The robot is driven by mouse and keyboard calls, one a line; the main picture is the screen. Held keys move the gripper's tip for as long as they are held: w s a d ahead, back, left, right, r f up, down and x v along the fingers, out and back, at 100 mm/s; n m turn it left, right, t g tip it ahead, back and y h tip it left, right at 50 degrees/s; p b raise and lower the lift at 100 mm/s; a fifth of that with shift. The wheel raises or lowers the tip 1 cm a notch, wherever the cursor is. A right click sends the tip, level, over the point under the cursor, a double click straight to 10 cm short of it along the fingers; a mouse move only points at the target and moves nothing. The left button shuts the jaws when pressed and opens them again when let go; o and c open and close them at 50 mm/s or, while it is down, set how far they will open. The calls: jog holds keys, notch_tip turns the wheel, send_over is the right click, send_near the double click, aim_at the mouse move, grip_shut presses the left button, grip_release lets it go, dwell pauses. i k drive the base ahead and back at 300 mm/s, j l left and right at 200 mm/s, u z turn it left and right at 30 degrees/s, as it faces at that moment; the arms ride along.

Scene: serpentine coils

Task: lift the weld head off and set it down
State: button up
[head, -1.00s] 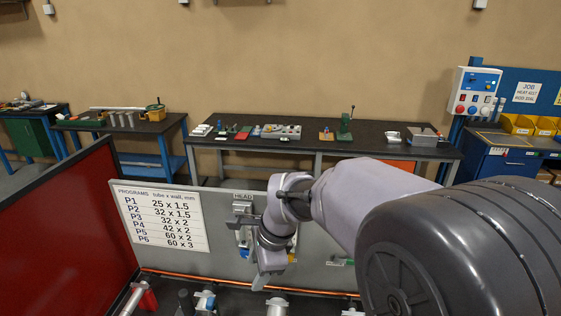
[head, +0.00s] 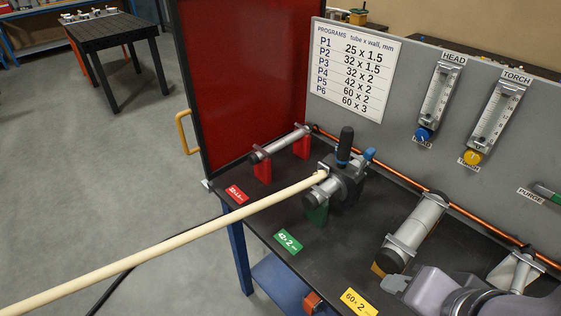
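The weld head (head: 345,188) is a dark grey clamp-like body around the tube at the green 42 x 2 label (head: 289,242). It has an upright black handle (head: 345,146) and a blue lever (head: 368,155). A cream hose (head: 180,237) runs from it to the lower left, past the bench edge. A green support (head: 318,212) shows under it. My gripper (head: 397,284) shows only partly at the lower right, in front of and apart from the weld head. Its fingers are mostly cut off or hidden, so I cannot tell its opening.
A thin tube (head: 280,144) rests on red supports at the left, by the red screen (head: 245,80). A large tube (head: 415,230) lies near the yellow 60 x 2 label (head: 358,303). The grey panel (head: 410,110) with two flowmeters stands behind. The front bench strip has some clear room.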

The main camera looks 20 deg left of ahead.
aim_at(338, 167)
jog(key=u, duration=0.55)
jog(key=i+j+z, duration=0.4)
jog(key=j+z, duration=0.2)
jog(key=i+j+z, duration=0.1)
jog(key=j+z, duration=0.2)
jog(key=j, duration=0.2)
jog(key=j+z, duration=0.3)
jog(key=j, duration=0.15)
jog(key=i+j+z, duration=0.1)
jog(key=j+z, duration=0.2)
jog(key=j, duration=0.2)
